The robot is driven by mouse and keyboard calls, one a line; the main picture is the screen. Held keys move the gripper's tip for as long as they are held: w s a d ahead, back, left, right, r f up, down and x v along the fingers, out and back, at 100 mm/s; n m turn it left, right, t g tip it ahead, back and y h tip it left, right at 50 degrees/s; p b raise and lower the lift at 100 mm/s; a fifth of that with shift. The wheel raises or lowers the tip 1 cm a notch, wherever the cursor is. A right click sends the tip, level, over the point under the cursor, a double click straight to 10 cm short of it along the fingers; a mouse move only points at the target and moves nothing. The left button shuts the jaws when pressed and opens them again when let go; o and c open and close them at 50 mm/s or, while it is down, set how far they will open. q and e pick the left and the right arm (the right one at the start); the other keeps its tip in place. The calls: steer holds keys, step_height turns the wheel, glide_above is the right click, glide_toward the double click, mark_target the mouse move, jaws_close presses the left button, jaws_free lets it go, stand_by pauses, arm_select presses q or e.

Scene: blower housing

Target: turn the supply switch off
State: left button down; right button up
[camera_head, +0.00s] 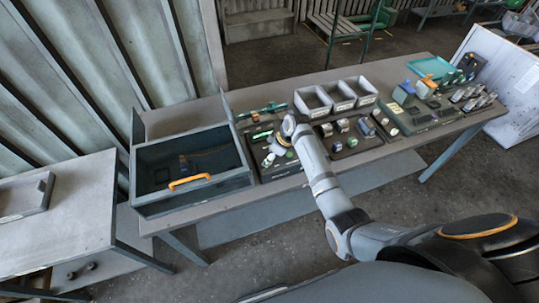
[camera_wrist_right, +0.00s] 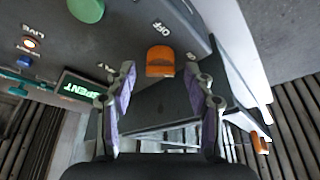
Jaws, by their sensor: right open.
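The supply switch is most likely the orange lever (camera_wrist_right: 160,60) on a dark panel in the right wrist view. An OFF label (camera_wrist_right: 158,28) lies just above it, and another short label, partly cut by the finger, is to its right. My right gripper (camera_wrist_right: 160,74) is open, its two fingers spread to either side of the lever's near end; I cannot tell whether they touch it. In the head view my right gripper (camera_head: 282,140) hangs over the dark panel at the bench's left-middle, and the lever is not discernible there. My left gripper is not in view.
The panel also has a lit LIVE lamp (camera_wrist_right: 30,43), a green button (camera_wrist_right: 87,9) and a green SPENT display (camera_wrist_right: 82,88). On the bench, an open dark box (camera_head: 160,150) with an orange handle (camera_head: 189,181) stands left; grey bins (camera_head: 336,108) stand behind right.

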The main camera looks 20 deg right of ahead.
steer(key=shift+w+a+f, duration=0.1)
steer(key=shift+a+f, duration=0.05)
steer(key=shift+f, duration=0.35)
jaws_close()
